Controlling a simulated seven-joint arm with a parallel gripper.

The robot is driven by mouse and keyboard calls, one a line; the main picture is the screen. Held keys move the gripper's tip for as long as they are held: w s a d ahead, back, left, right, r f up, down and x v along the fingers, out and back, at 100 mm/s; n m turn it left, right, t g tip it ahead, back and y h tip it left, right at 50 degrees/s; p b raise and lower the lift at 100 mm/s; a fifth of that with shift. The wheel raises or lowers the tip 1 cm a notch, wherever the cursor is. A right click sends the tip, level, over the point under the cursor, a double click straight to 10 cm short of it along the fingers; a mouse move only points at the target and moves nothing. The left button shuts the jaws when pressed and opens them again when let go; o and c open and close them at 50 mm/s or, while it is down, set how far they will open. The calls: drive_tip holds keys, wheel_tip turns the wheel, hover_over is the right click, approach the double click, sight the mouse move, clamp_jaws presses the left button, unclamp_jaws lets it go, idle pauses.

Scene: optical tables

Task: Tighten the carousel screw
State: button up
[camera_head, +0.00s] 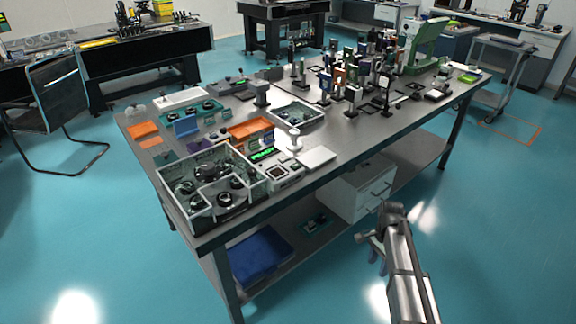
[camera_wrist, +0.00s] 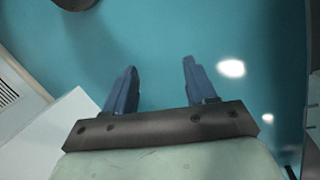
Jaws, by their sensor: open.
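I cannot make out the carousel screw in either view. Black round parts (camera_head: 205,171) sit in an open clear-walled box (camera_head: 176,207) at the near left corner of the optical table; I cannot tell whether one is the carousel. My gripper shows in the wrist view (camera_wrist: 160,66) with its two blue fingers apart and nothing between them.
Behind the box are an orange tray (camera_head: 250,129), a device with a green display (camera_head: 262,153) and a white pad (camera_head: 316,157). Many optical mounts crowd the table's far right. A white drawer cabinet (camera_head: 362,196) stands beneath.

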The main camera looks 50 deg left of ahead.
drive_tip(key=s+a+r, duration=0.2)
drive_tip(key=a+r, duration=0.8)
drive_tip(key=a, duration=0.2)
wheel_tip(320, 180, up, 34)
drive_tip(key=f+m+t+y, duration=0.1)
drive_tip(key=m+t+y, duration=0.1)
drive_tip(key=m, duration=0.1)
hover_over(253, 170)
wheel_tip(253, 170, down, 13)
drive_tip(key=shift+a+f, duration=0.1)
drive_tip(key=shift+a, duration=0.05)
clamp_jaws()
